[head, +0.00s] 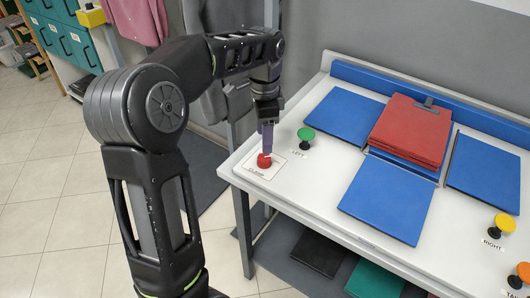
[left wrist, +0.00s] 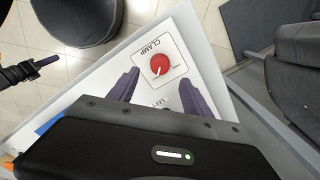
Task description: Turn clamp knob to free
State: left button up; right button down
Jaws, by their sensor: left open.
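The red clamp knob (head: 265,160) sits on a white plate marked CLAMP at the left front corner of the white table. In the left wrist view the knob (left wrist: 160,64) shows a white pointer mark toward the lower left; the small print around it is too fine to read. My left gripper (head: 267,151) points down just above the knob. In the left wrist view its purple fingers (left wrist: 157,76) are apart, one to each side below the knob, with nothing held. Contact with the knob cannot be told. A gripper (left wrist: 46,62), apparently my right one, shows at the left edge there.
A green knob (head: 306,134) marked LEFT stands close to the clamp plate. Blue panels (head: 388,198) and a red folded stack (head: 411,130) with a clip lie farther right. Yellow (head: 505,226) and orange (head: 523,271) knobs stand at the right.

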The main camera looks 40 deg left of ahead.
aim_at(264, 157)
pick_arm(q)
notch_tip(264, 157, down, 7)
jog(key=shift+f, duration=0.1)
dwell(0.3)
grip_shut()
dwell(0.5)
